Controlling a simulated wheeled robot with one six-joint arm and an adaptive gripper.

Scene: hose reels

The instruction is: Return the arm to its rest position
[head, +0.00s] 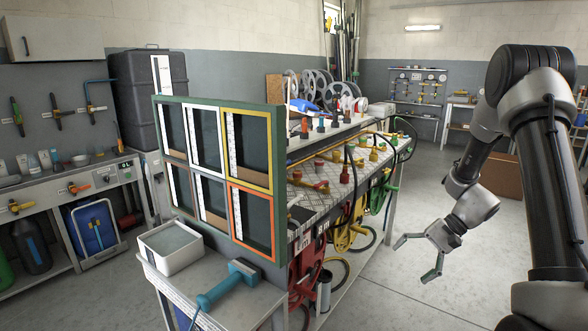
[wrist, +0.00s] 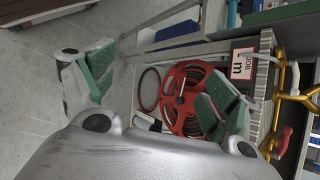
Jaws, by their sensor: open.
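My gripper (head: 419,257) hangs at the end of my arm on the right side of the head view. Its two fingers are spread apart, with nothing between them. It is over the open floor, to the right of the hose reel bench (head: 316,203), and apart from it. In the wrist view the two green-padded fingers (wrist: 158,92) are wide open. Below and beyond them a red hose reel (wrist: 184,98) shows on the bench's lower shelf, partly hidden by one finger.
A framed rack (head: 222,110) stands at the bench's near end. A white tub (head: 170,247) and a blue-handled tool (head: 228,284) lie on a low table before it. Yellow (head: 352,226) and green reels (head: 381,190) hang under the bench. The floor (head: 480,270) around my gripper is clear.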

